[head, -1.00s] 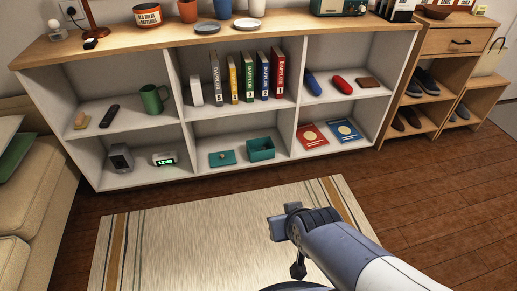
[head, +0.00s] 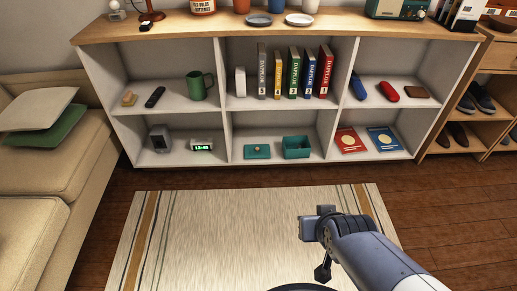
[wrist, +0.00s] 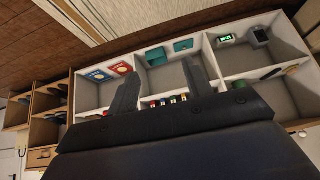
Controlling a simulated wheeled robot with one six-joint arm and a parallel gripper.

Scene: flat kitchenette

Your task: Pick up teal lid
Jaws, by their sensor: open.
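The teal lid (head: 257,151) lies flat in the lower middle compartment of the white shelf unit, with a small light knob on top. The open teal box (head: 297,147) stands just right of it in the same compartment. In the wrist view the scene looks upside down, with the lid (wrist: 183,45) to the right of the box (wrist: 156,57). My gripper (head: 313,226) is over the rug, in front of the shelf and well short of the lid. Its two dark fingers (wrist: 163,86) are apart with nothing between them.
The shelf unit (head: 223,120) has a wooden top. A digital clock (head: 202,145) stands in the lower left compartment; red (head: 350,140) and blue (head: 384,138) books lie lower right. A sofa (head: 55,140) is at left.

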